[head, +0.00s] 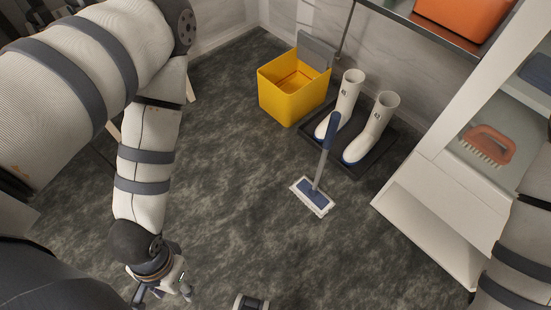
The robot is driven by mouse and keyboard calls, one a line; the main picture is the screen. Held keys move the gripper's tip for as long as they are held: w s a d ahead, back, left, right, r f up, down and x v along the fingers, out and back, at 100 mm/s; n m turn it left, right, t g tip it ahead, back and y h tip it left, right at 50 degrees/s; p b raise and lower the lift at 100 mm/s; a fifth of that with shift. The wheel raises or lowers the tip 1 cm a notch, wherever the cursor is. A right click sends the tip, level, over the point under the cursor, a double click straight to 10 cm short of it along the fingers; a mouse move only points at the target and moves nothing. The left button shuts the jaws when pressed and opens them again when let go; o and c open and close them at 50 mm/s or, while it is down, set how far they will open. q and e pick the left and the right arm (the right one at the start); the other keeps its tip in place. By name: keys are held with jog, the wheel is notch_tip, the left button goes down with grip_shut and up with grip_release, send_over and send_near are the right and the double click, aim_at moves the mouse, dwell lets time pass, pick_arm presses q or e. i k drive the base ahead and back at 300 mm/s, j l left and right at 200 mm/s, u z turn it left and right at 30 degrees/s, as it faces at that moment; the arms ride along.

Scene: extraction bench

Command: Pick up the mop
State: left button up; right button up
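The mop (328,136) stands near the middle of the head view, with a blue grip and a grey pole. Its flat white and blue head (313,196) rests on the dark floor and the pole leans slightly, its upper part in front of the boots. My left gripper (164,292) is low at the left, well apart from the mop. Its fingers look spread, with nothing seen between them. My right arm shows at the right edge, but its gripper is out of view.
A yellow bucket (279,98) stands behind the mop. White boots (370,128) stand on a dark tray (371,169) close to it. A white shelf unit (427,211) at right holds an orange brush (489,146). An orange bin (465,15) sits above. Floor left of the mop is clear.

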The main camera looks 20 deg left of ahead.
aim_at(308, 191)
jog(key=i+l+u, duration=0.15)
jog(key=u, duration=0.25)
jog(key=i+l+u, duration=0.15)
jog(key=u, duration=0.2)
